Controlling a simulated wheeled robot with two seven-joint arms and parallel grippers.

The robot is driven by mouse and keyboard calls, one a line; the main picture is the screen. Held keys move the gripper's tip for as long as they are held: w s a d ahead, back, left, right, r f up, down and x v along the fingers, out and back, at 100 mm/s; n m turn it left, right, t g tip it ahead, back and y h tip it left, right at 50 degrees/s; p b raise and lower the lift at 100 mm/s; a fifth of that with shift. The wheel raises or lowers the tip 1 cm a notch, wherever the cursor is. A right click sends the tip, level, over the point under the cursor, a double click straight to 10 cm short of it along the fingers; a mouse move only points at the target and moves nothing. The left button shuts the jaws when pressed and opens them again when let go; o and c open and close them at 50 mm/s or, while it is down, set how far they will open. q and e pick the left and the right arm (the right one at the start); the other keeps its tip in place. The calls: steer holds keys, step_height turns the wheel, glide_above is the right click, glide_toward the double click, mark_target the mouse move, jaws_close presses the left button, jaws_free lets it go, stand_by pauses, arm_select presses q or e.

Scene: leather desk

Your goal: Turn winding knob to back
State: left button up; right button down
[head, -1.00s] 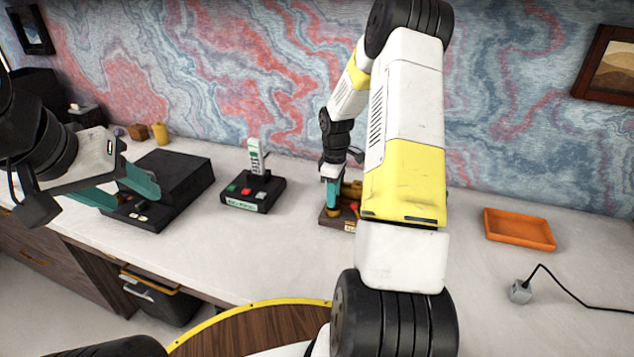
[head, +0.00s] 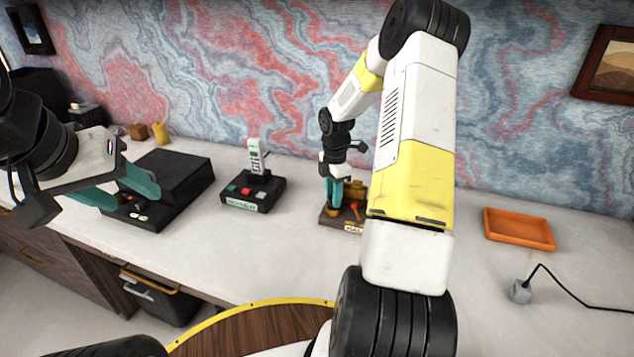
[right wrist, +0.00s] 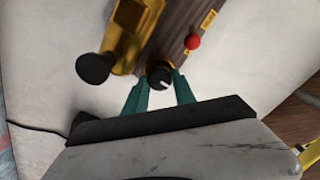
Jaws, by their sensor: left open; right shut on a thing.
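A device with a dark wooden base (head: 328,219) and brass parts (head: 354,190) stands on the desk, partly hidden by my right arm. In the right wrist view its wooden base (right wrist: 188,22) carries a small black knob (right wrist: 160,77) with a white mark, a red ball (right wrist: 192,42) and a brass body (right wrist: 130,32) with a larger black round end (right wrist: 95,68). My right gripper (right wrist: 162,80) is shut on the small black knob, fingers on either side. It points down at the device in the head view (head: 336,192). My left gripper (head: 118,188) is open and empty at the left.
A black box device (head: 175,180) stands beside my left gripper. A black button panel with an upright white piece (head: 255,190) is left of the wooden device. An orange tray (head: 519,229) and a grey block with a cable (head: 520,291) lie right. The desk front is mostly clear.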

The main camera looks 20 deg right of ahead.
steer(key=shift+w+r+n, duration=0.1)
steer(key=shift+n, duration=0.2)
steer(key=c, duration=1.3)
jaws_free()
step_height(320, 180, up, 8)
steer(key=shift+f, duration=0.1)
